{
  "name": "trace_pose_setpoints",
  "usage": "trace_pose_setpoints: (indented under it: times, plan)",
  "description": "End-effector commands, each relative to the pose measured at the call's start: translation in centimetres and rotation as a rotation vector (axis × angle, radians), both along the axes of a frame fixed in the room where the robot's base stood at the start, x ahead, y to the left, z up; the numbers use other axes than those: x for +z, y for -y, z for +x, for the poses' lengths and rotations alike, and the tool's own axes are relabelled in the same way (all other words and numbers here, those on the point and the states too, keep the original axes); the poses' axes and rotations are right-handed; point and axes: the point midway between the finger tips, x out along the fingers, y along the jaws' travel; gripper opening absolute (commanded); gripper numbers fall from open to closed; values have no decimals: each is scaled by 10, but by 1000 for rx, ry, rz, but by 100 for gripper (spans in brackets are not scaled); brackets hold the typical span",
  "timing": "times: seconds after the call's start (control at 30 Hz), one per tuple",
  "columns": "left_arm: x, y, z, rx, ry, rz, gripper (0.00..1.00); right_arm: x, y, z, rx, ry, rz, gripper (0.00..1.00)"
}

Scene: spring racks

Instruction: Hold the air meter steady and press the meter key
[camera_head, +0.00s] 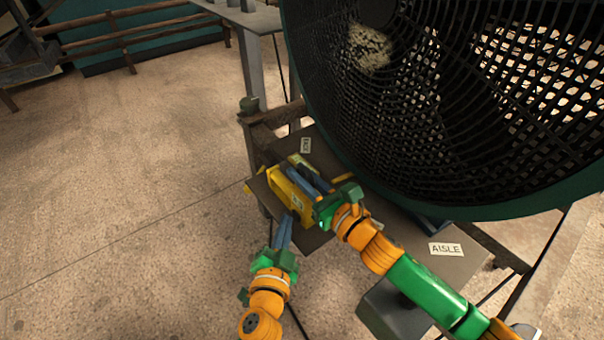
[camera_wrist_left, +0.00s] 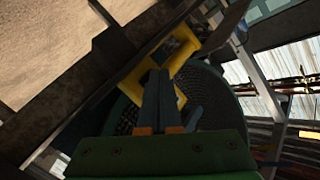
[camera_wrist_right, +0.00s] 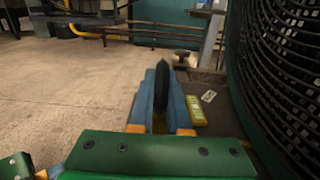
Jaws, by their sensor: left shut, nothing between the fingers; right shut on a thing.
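The yellow air meter (camera_head: 286,188) stands on the grey shelf below the big fan. My right gripper (camera_head: 302,172) is shut on the meter from above and right, its blue fingers along the top. In the right wrist view a little yellow shows between those fingers (camera_wrist_right: 160,85). My left gripper (camera_head: 287,214) is shut and empty, its fingertips close to the meter's front face. In the left wrist view the fingertips (camera_wrist_left: 161,74) overlap the yellow housing (camera_wrist_left: 182,50); I cannot tell whether they touch. The meter key cannot be made out.
The large dark fan (camera_head: 400,110) rises right behind the shelf. A yellow-green block (camera_wrist_right: 195,110) lies beside the meter. An AISLE label (camera_head: 446,249) lies on the shelf's right part, and another small label (camera_head: 305,145) at the back. The floor at left is clear.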

Motion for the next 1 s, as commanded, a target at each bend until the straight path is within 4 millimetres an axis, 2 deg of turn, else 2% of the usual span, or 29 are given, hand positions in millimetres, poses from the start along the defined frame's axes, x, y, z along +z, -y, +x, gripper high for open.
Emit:
trace_pose_setpoints:
  times: [0.27, 0.7, 1.0]
  plan:
    - [0, -3, -2, 0, 0, 1, 0, 0, 0, 0, 0, 0, 0, 0]
    - [0, -47, -34, 1, -1, 0, 0, 0, 0, 0, 0, 0, 0, 0]
    - [0, -51, -37, 0, 0, 0, 0, 0, 0, 0, 0, 0, 0, 0]
